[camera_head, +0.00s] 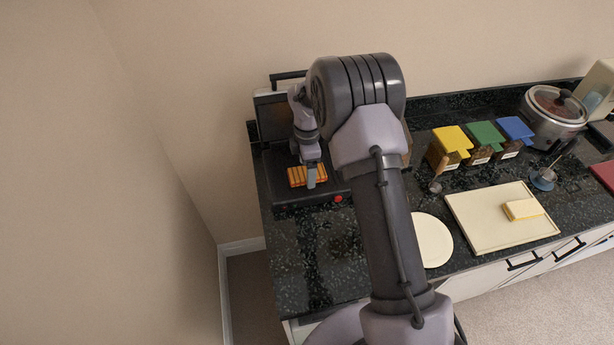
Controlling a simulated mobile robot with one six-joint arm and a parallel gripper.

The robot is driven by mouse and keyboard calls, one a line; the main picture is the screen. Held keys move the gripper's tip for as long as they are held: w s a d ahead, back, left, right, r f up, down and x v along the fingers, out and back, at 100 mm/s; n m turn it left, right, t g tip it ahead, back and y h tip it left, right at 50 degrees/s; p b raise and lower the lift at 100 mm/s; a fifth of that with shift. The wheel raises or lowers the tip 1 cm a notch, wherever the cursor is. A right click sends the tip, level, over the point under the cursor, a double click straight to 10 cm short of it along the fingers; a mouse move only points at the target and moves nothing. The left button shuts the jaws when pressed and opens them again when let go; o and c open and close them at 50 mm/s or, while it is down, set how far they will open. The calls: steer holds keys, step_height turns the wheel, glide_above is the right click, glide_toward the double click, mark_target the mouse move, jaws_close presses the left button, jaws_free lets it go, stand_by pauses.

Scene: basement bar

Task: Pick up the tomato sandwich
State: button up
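An orange-brown sandwich with dark grill stripes (299,177) lies on the lower plate of an open black grill press (290,197) at the left end of the counter. Its filling cannot be made out. My gripper (312,182) points down at the right part of the sandwich and covers some of it. I cannot tell whether the fingers touch the sandwich or how far apart they are. My arm crosses the middle of the view and hides part of the press and counter.
A cream board (485,232) with a pale yellow block (523,209) lies on the dark counter (300,250). A round white plate (433,240) is beside my arm. Yellow-, green- and blue-topped containers (484,138) and a lidded cooker (552,118) stand behind. The counter's front left is clear.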

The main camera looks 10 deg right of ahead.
steer(key=shift+f, duration=0.55)
steer(key=shift+r, duration=0.1)
steer(key=shift+c, duration=0.5)
steer(key=shift+r, duration=0.1)
steer(key=c, duration=1.6)
